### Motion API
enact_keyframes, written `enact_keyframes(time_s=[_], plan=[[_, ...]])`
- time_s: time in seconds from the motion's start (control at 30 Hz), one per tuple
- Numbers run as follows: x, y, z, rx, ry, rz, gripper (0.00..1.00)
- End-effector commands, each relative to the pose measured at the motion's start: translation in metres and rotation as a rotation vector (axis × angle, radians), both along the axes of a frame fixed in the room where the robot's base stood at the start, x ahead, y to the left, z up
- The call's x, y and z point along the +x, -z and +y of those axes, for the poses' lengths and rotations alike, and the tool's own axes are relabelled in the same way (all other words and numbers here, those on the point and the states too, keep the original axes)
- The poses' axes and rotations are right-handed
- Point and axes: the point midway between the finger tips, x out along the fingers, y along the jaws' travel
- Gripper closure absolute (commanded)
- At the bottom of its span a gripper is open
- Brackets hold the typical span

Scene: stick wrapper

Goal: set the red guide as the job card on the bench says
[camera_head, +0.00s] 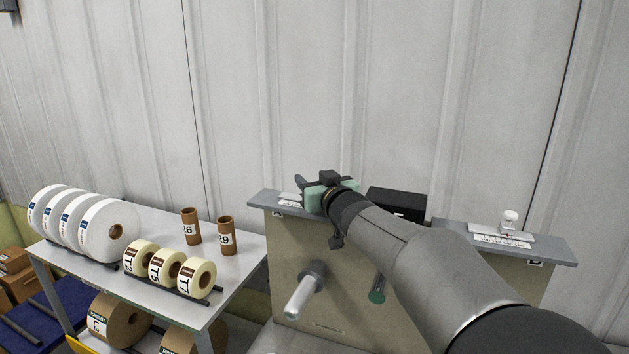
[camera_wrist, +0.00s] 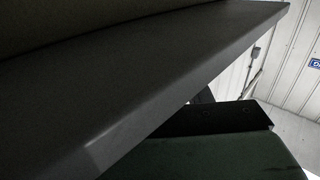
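My gripper (camera_head: 303,187) is above the left end of the machine's grey top ledge (camera_head: 264,200), beside a white scale strip (camera_head: 289,199) that it partly hides. Whether its fingers are open is not clear. At the right end, a white knob (camera_head: 509,219) stands by another scale strip (camera_head: 500,240). A tiny reddish mark shows near it, too small to identify. I cannot make out a red guide or a job card. The wrist view is mostly a dark grey surface (camera_wrist: 130,85), with a dark green part below.
A black box (camera_head: 396,203) stands mid-machine, partly behind my arm. A rod (camera_head: 304,296) and a green-ended rod (camera_head: 377,296) stick out of the front. The side table (camera_head: 235,265) holds white rolls (camera_head: 110,230), small cream rolls (camera_head: 197,277) and brown cores (camera_head: 226,235).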

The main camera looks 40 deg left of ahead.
Motion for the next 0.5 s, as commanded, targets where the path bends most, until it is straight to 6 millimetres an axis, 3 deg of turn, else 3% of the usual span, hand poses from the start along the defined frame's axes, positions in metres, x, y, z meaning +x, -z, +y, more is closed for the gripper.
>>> enact_keyframes(time_s=[0.27,0.37,0.5], plan=[[0.001,-0.014,-0.001,0.002,0.002,-0.002,0.56],[0.002,-0.035,-0.002,0.006,0.003,-0.004,0.56],[-0.015,-0.062,-0.021,0.004,0.002,-0.003,0.56]])
